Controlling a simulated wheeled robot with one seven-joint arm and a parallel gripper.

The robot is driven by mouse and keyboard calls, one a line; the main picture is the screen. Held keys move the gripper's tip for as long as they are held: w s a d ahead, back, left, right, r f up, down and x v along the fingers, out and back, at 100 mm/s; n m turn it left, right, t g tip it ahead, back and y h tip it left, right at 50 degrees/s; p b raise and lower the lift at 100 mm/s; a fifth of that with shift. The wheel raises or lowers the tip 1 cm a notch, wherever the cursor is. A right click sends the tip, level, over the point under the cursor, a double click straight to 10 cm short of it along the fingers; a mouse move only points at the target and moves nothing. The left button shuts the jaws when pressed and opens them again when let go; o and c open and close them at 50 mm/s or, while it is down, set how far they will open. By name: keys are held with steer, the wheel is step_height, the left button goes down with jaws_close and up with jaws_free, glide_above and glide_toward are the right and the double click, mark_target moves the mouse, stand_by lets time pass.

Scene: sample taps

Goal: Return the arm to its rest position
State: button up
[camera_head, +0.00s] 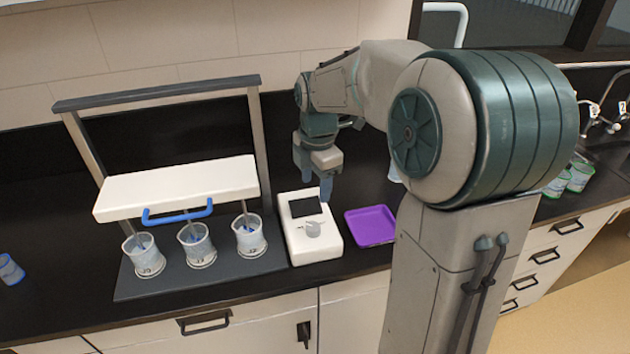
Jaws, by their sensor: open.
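My gripper (317,187) hangs from my bent arm, fingers pointing down, above the back of a white device with a dark screen (310,240). Its blue fingers are apart and nothing shows between them. My arm's large upper joint and column cover the right middle of the view.
A stirrer stand with a white head (178,187) and blue handle (178,213) stands left, over three cups (249,236). A purple tray (371,226) lies right of the device. A blue cup (10,270) is far left. Green-rimmed cups (578,177) and taps (594,115) are right.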

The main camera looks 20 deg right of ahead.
steer(key=s+m+t, duration=0.3)
steer(key=s+m, duration=1.7)
steer(key=m, duration=0.1)
steer(key=shift+s+a+r, duration=0.2)
steer(key=shift+s+r, duration=0.05)
steer(key=shift+r, duration=0.2)
